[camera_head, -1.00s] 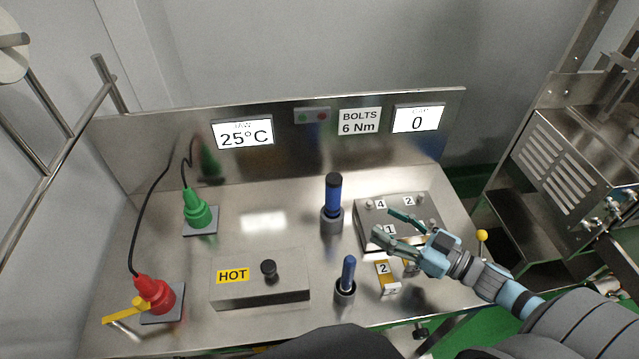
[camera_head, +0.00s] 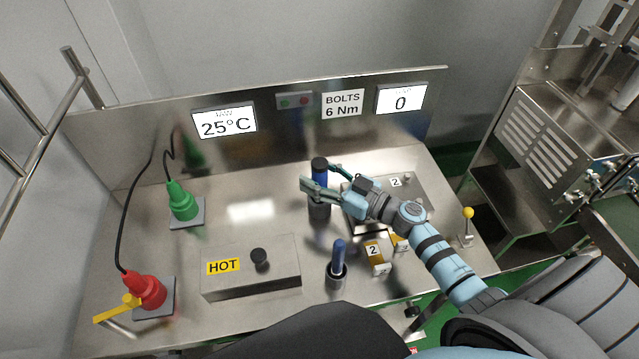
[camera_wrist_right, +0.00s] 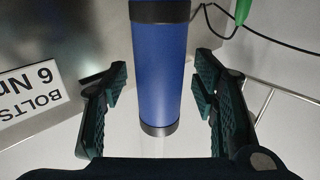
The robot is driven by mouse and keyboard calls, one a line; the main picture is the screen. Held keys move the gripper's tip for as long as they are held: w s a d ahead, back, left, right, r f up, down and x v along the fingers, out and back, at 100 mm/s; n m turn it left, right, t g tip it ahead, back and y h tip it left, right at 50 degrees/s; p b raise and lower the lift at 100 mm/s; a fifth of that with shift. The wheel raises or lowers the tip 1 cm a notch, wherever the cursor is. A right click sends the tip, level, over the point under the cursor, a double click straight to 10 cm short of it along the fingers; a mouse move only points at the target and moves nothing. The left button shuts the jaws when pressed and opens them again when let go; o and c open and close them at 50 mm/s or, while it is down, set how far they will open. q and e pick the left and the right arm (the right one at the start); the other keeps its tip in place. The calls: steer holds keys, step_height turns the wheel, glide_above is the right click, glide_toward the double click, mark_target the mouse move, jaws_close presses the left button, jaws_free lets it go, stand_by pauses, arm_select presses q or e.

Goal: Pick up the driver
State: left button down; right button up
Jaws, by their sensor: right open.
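In the right wrist view the blue driver (camera_wrist_right: 158,70) stands between the two open fingers (camera_wrist_right: 158,105), with a gap on each side. A smaller blue tool (camera_head: 339,255) stands in its own holder nearer the front. My left gripper is not in view.
A box marked HOT (camera_head: 250,272) with a black knob stands front left. A green device (camera_head: 183,202) and a red device (camera_head: 147,289) with cables are at the left. A steel block (camera_head: 420,188) with numbered labels lies behind my right arm. Yellow-labelled pieces (camera_head: 376,256) lie in front.

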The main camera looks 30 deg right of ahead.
jaws_close()
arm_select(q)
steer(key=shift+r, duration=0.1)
arm_select(e)
steer(key=shift+r, duration=0.1)
